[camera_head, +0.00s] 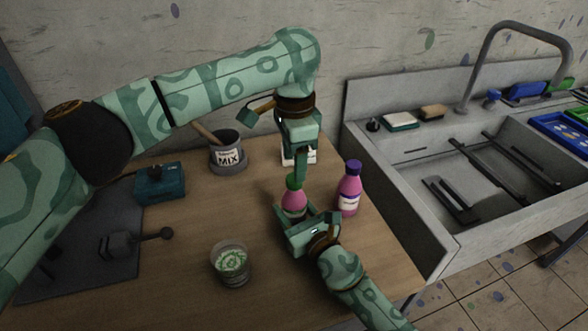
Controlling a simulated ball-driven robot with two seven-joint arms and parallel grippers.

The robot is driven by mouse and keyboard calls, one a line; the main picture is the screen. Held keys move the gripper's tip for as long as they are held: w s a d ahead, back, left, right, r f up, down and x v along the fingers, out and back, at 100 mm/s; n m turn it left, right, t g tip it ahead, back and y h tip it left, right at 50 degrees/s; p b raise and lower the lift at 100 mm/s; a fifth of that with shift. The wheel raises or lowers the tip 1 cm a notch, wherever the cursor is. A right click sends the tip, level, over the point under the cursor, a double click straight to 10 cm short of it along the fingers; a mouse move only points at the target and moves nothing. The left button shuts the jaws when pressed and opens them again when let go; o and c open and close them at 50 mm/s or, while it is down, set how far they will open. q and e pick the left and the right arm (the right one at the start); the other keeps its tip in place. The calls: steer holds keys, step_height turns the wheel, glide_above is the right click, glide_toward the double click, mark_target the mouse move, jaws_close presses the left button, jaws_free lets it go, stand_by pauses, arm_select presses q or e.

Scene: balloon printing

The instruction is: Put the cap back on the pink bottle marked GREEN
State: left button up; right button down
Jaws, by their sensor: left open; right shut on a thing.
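The pink bottle (293,203) with a green cap (293,183) stands upright on the table. The cap sits at the bottle's mouth; I cannot tell how tightly it is seated. The bottle's lower part and label are largely hidden by my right gripper (296,222), which is shut on it from the front. My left gripper (298,172) points down from above, open, with its fingers right by the cap. I cannot tell whether they touch it.
A second pink bottle (349,190) with a purple cap stands close on the right. A MIX pot (228,155), a teal box (160,183) and a glass with green bits (231,262) stand to the left. A white-labelled item (288,158) is partly hidden behind. A sink (455,190) adjoins the table.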

mark_target(300, 219)
arm_select(q)
step_height(300, 219, up, 8)
stand_by(0.4)
arm_select(e)
steer(key=c, duration=0.6)
jaws_free()
steer(key=v, duration=0.9)
steer(key=shift+f+p, duration=0.1)
steer(key=shift+p, duration=0.3)
steer(key=b+v, duration=0.1)
steer(key=v, duration=0.6)
steer(key=shift+s+d, duration=0.1)
steer(key=shift+s, duration=0.05)
arm_select(q)
steer(key=shift+f, duration=0.2)
